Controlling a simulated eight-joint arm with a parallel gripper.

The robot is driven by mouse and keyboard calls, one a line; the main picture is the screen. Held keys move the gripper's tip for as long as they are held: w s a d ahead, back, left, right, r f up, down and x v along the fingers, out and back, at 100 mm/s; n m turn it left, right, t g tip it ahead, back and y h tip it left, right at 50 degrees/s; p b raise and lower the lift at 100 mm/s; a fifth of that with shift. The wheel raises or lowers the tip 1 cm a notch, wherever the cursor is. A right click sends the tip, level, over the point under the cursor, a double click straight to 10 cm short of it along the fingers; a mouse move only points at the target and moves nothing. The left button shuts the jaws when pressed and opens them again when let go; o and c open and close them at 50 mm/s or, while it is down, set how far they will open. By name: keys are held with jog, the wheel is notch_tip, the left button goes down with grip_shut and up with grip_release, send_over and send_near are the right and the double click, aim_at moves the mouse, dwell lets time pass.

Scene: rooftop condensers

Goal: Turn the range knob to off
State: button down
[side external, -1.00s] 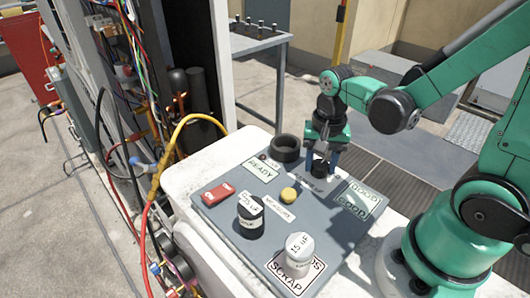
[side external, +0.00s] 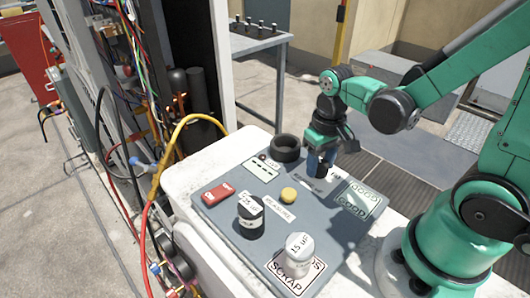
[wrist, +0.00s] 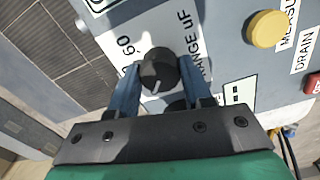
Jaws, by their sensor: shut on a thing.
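The range knob (wrist: 158,70) is a round black dial with a white pointer mark. In the wrist view the mark points down toward my gripper's body. The label "60" is to its left and "RANGE uF" to its right. My gripper (wrist: 160,64) has its two blue fingers shut on opposite sides of the knob. In the side view my gripper (side external: 319,166) points down at the back right of the grey panel (side external: 225,223), its fingers largely hiding the knob. The display (side external: 261,168) shows dashes.
A yellow button (side external: 289,195), a red switch (side external: 217,195) and a black ring-shaped holder (side external: 286,148) are on the panel. A dark capacitor (side external: 250,222) and a white capacitor (side external: 299,250) stand toward the front. A "GOOD" card (side external: 357,199) lies at the right.

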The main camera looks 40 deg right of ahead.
aim_at(321, 164)
jog(key=shift+n, duration=0.3)
jog(key=shift+c, duration=1.8)
grip_release()
jog(key=shift+r, duration=0.1)
jog(key=shift+r, duration=2.7)
jog(key=a+r+t, duration=0.1)
jog(key=t, duration=0.1)
jog(key=w+a+r+n+t, duration=0.1)
jog(key=t, duration=0.1)
jog(key=w+a+r+n+t, duration=0.1)
jog(key=r+t, duration=0.1)
jog(key=t, duration=0.1)
jog(key=shift+w+a, duration=0.1)
jog(key=shift+a, duration=0.3)
